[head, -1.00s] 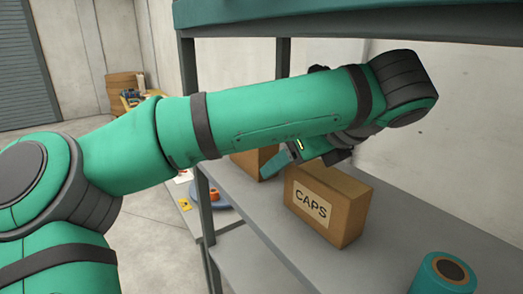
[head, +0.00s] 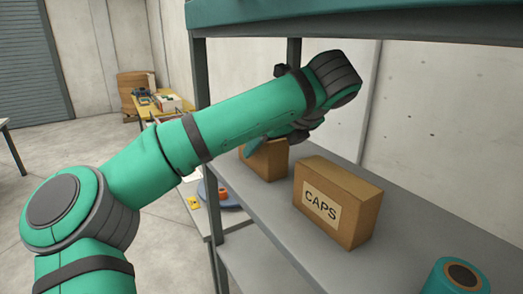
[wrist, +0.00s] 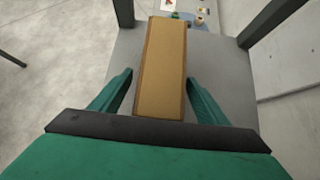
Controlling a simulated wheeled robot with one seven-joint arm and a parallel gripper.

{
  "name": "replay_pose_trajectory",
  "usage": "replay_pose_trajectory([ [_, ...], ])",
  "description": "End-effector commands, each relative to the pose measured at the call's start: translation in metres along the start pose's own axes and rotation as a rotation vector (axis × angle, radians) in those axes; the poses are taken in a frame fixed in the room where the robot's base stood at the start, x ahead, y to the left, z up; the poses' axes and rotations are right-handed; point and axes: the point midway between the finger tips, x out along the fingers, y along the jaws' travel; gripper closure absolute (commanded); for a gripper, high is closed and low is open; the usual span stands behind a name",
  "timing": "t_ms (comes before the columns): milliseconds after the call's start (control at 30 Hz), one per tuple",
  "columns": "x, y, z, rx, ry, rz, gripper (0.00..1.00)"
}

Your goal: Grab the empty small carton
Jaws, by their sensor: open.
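A plain brown carton (head: 266,160) stands on the grey shelf, behind the CAPS box and partly hidden by my arm. In the wrist view the carton (wrist: 162,65) is a long narrow tan top running away from me. My gripper (wrist: 160,78) is open, with one green finger on each side of the carton's near part and a visible gap at both sides. In the head view my gripper (head: 290,138) is mostly hidden by the arm, at the carton. I cannot tell how low the fingers reach beside it, or whether the carton is empty.
A larger box marked CAPS (head: 335,203) stands nearer on the same shelf (head: 395,232). A teal spool (head: 458,276) is at the lower right. Grey rack posts (head: 207,130) and a teal upper beam (head: 350,18) bound the shelf. A yellow table (head: 150,106) stands far back.

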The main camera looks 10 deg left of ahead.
Motion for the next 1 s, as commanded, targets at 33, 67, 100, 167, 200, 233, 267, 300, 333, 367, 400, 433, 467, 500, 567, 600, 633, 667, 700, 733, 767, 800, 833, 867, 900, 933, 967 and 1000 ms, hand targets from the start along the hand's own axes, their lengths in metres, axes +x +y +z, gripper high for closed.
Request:
replay_pose_trajectory([
  [33, 0.008, 0.001, 0.0, -0.001, 0.002, 0.004, 0.31],
  [67, 0.013, 0.001, -0.001, 0.0, 0.002, 0.004, 0.31],
  [100, 0.018, 0.001, -0.001, -0.001, 0.002, 0.003, 0.31],
  [167, 0.026, 0.001, 0.0, -0.001, 0.002, 0.004, 0.31],
  [200, 0.031, 0.001, 0.0, -0.001, 0.001, 0.003, 0.31],
  [233, 0.034, 0.001, 0.0, -0.001, 0.001, 0.002, 0.31],
  [267, 0.036, 0.001, 0.0, -0.001, 0.0, 0.002, 0.31],
  [300, 0.038, 0.001, 0.0, -0.001, 0.0, 0.002, 0.31],
  [333, 0.04, 0.001, 0.0, -0.001, 0.0, 0.002, 0.31],
  [367, 0.041, 0.001, 0.0, -0.001, 0.0, 0.002, 0.31],
  [400, 0.041, 0.001, 0.0, -0.001, 0.0, 0.002, 0.31],
  [433, 0.042, 0.001, 0.0, -0.001, 0.0, 0.002, 0.31],
  [467, 0.041, 0.001, 0.0, -0.001, 0.0, 0.001, 0.31],
  [500, 0.041, 0.001, 0.0, -0.001, 0.0, 0.001, 0.31],
  [567, 0.041, 0.001, 0.0, -0.001, 0.0, 0.001, 0.31],
  [600, 0.041, 0.001, 0.0, -0.001, 0.0, 0.001, 0.36],
  [633, 0.041, 0.001, 0.0, -0.001, 0.0, 0.001, 0.43],
  [667, 0.041, 0.001, 0.0, -0.001, 0.0, 0.001, 0.5],
  [700, 0.041, 0.001, 0.0, -0.001, 0.0, 0.001, 0.6],
  [733, 0.041, 0.001, 0.0, -0.001, 0.0, 0.001, 0.67],
  [767, 0.041, 0.001, 0.0, -0.001, 0.0, 0.001, 0.74],
  [800, 0.041, 0.001, 0.0, -0.001, 0.0, 0.001, 0.84],
  [833, 0.041, 0.0, 0.0, -0.001, -0.001, 0.001, 0.84],
  [867, 0.041, 0.0, 0.0, -0.001, -0.001, 0.001, 0.84],
  [900, 0.041, 0.0, 0.0, -0.001, 0.0, 0.001, 0.84],
  [933, 0.041, 0.0, 0.0, -0.001, 0.0, 0.001, 0.84],
  [967, 0.041, 0.0, 0.0, -0.001, 0.0, 0.001, 0.84],
  [1000, 0.041, 0.001, 0.0, -0.001, 0.0, 0.001, 0.84],
])
